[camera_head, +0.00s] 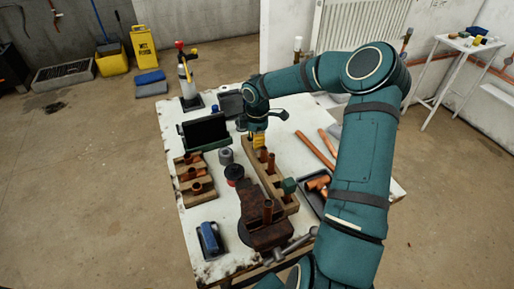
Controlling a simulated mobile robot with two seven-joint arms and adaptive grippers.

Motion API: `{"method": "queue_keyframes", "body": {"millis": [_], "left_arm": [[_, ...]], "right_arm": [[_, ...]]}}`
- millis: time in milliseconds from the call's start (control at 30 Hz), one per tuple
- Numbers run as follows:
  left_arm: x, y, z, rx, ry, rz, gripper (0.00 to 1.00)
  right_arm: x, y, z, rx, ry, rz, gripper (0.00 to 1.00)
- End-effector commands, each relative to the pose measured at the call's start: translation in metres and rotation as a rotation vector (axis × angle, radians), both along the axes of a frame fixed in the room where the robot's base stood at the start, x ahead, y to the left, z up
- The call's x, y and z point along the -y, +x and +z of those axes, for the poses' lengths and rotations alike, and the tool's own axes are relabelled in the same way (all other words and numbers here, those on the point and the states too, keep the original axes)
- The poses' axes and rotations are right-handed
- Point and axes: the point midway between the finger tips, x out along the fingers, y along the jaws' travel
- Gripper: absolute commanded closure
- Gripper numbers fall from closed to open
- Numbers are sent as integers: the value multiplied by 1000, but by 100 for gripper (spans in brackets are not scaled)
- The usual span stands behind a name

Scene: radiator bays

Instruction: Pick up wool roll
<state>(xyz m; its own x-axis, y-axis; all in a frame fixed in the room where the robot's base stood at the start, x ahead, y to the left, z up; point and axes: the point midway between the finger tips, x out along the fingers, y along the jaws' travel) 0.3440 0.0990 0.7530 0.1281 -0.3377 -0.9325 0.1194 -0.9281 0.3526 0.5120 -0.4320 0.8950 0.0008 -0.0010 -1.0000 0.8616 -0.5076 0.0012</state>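A small grey roll (226,156), which looks like the wool roll, stands on the white worktable left of the wooden rack. My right gripper (257,132) hangs over the far end of that rack, to the right of and beyond the grey roll, apart from it. A yellow piece (259,142) is directly under the gripper. The fingers are small and partly hidden, so I cannot tell whether they are open or hold this piece. My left gripper is not in view.
The worktable (213,272) carries a long wooden rack (275,185) with copper fittings, a rust-brown vise (268,232), another fitting block (194,188), a black-screened device (205,131), a blue object (210,239) and copper pipes (314,150). My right arm covers much of the right side.

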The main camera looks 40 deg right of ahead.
Motion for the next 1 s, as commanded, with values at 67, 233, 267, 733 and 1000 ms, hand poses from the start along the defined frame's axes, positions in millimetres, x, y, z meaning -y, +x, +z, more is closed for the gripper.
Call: {"method": "queue_keyframes", "body": {"millis": [67, 233, 267, 733, 1000], "left_arm": [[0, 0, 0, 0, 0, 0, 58], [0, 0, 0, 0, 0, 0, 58], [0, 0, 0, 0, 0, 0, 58], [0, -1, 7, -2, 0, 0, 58], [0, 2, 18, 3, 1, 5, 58]], "right_arm": [[0, 0, 0, 0, 0, 0, 84], [0, 0, 0, 0, 0, 0, 100], [0, 0, 0, 0, 0, 0, 100], [0, 0, 28, 2, -4, -1, 100], [0, 1, 79, 1, -2, 0, 100]]}}
